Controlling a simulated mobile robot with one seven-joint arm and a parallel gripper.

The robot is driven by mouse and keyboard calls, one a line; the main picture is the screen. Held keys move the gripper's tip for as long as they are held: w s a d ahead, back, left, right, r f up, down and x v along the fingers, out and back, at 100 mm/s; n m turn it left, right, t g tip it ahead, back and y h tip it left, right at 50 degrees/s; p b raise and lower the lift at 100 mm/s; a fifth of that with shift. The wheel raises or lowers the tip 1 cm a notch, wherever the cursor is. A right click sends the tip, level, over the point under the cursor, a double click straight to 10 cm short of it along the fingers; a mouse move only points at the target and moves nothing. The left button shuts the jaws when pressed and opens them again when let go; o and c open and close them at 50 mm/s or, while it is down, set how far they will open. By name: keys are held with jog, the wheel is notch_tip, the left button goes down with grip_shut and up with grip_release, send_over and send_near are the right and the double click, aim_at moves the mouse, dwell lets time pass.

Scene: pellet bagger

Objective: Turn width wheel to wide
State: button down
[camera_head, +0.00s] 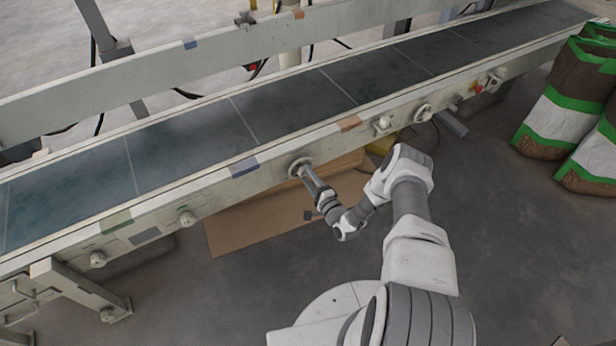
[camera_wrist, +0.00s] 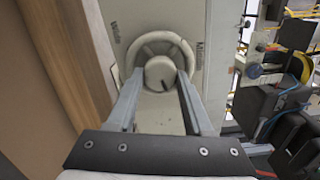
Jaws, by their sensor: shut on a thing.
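The width wheel (camera_head: 299,165) is a pale round handwheel on the near side rail of the conveyor. In the wrist view the wheel's rim (camera_wrist: 160,39) and round hub (camera_wrist: 160,72) face me, with a dark mark low on the hub. The word "Wide" (camera_wrist: 117,35) is printed to the left of the wheel; a second label (camera_wrist: 199,52) on the right is too blurred to read surely. My gripper (camera_head: 305,174) reaches the wheel from the front. Its fingers (camera_wrist: 160,84) are shut on the wheel, one either side of the hub. The fingertips' exact contact is partly hidden.
The conveyor belt (camera_head: 290,100) runs behind the rail. Other knobs (camera_head: 424,112) and (camera_head: 186,217) stick out along the same rail. A flat cardboard sheet (camera_head: 240,225) lies on the floor beneath. Brown, white and green bags (camera_head: 566,105) stand at right.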

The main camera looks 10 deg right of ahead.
jog(key=n, duration=0.6)
jog(key=shift+n, duration=0.3)
jog(key=n, duration=0.5)
jog(key=shift+r, duration=0.1)
jog(key=n, duration=0.5)
jog(key=shift+a+n, duration=0.1)
jog(key=shift+n, duration=0.3)
jog(key=n, duration=0.5)
jog(key=shift+n, duration=0.3)
jog(key=n, duration=0.5)
jog(key=shift+a, duration=0.1)
jog(key=n, duration=0.5)
jog(key=shift+n, duration=0.4)
jog(key=n, duration=0.5)
jog(key=shift+a, duration=0.1)
jog(key=n, duration=0.5)
jog(key=shift+n, duration=0.4)
